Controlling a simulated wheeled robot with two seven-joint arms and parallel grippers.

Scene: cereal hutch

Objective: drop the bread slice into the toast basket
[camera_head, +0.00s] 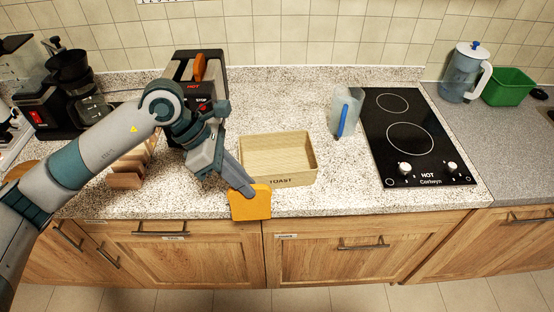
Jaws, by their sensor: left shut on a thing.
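The bread slice (251,204) is orange-brown and hangs below the fingers of my left gripper (245,188), which is shut on its top edge. The slice is held upright near the front edge of the counter, with its lower part overlapping the cabinet fronts in the picture. The toast basket (309,166) is a light wooden open box marked TOAST. It stands on the counter just right of and behind the slice. The basket looks empty. My right gripper is not in view.
A toaster (183,66) with a slice in its slot stands behind my left arm. A wooden rack (126,178) is left of it. A pale blue container (342,110) and a black hob (407,140) are right of the basket. The speckled counter (275,103) behind the basket is clear.

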